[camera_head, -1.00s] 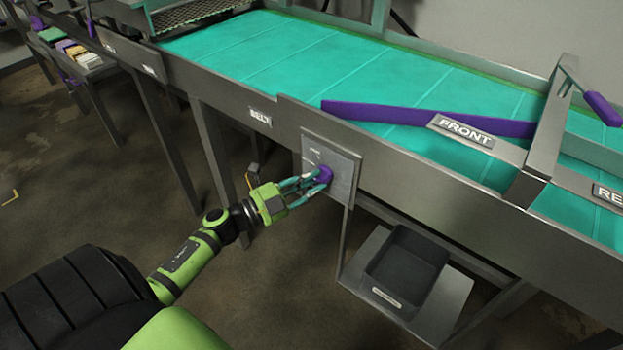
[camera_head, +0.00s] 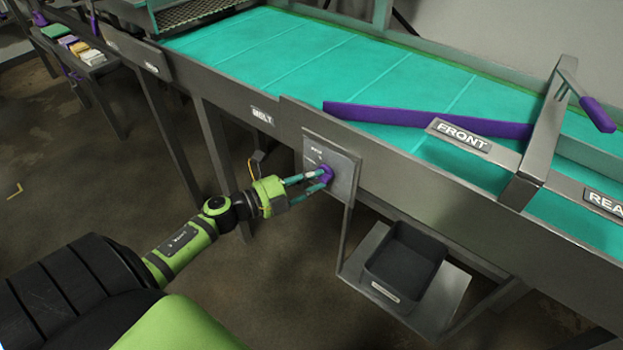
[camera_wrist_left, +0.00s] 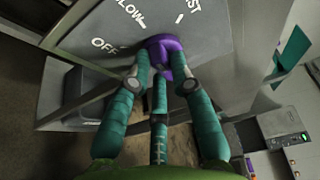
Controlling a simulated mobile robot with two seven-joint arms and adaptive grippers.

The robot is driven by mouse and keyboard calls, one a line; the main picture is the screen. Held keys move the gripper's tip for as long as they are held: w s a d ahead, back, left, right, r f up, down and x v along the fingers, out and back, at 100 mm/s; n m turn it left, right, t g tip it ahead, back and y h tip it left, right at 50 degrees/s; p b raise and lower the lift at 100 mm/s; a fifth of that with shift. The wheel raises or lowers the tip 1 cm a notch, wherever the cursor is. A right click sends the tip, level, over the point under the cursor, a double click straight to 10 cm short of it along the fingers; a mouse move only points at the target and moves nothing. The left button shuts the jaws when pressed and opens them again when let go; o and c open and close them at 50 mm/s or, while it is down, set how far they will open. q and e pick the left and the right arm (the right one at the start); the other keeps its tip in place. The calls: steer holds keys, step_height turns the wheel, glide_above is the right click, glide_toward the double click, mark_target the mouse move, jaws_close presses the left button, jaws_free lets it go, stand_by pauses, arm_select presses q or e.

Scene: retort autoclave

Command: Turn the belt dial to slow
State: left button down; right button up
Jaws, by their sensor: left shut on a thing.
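The purple belt dial (camera_head: 326,174) sits on a grey panel (camera_head: 345,178) on the side of the conveyor frame. My left gripper (camera_head: 322,176) is shut on the dial, its teal fingers on either side of it. In the left wrist view the dial (camera_wrist_left: 166,46) shows between the fingertips (camera_wrist_left: 165,72). White lettering on the panel there reads "OFF", a cut-off "LOW" and a cut-off "ST", with tick marks near the last two. The fingers hide part of the dial, and I cannot tell which mark it points at. My right gripper is not in view.
The teal conveyor belt (camera_head: 290,55) runs behind the panel, with a purple bar (camera_head: 430,121) across it. A "FRONT" plate (camera_head: 463,135) and a purple-handled lever (camera_head: 597,114) stand at right. A dark bin (camera_head: 404,260) sits low, right of the panel. Open floor lies left.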

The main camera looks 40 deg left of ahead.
arm_select(q)
steer(key=c, duration=1.1)
jaws_free()
steer(key=shift+d, duration=0.1)
steer(key=v, duration=1.2)
steer(key=s+a+f+n+g+y, duration=0.1)
steer(key=s+f+n+y, duration=0.3)
steer(key=f, duration=0.6)
steer(key=s+f+n+g+y, duration=0.1)
steer(key=f+n+g+y, duration=0.1)
steer(key=f+n, duration=0.6)
steer(key=s+a+f+n+g+y, duration=0.1)
steer(key=s+f+n+y, duration=0.25)
steer(key=f, duration=0.85)
steer(key=s+d+f+n+g, duration=0.3)
steer(key=s+d+f+g, duration=0.2)
steer(key=s+d+f, duration=0.3)
steer(key=s+d+f+n+g+h, duration=0.1)
steer(key=s+d+f+n+g, duration=0.2)
steer(key=s, duration=1.1)
steer(key=d+f+g, duration=0.2)
steer(key=d+f, duration=0.3)
steer(key=f, duration=0.1)
steer(key=shift+s+f+g, duration=0.15)
steer(key=shift+f+g, duration=0.15)
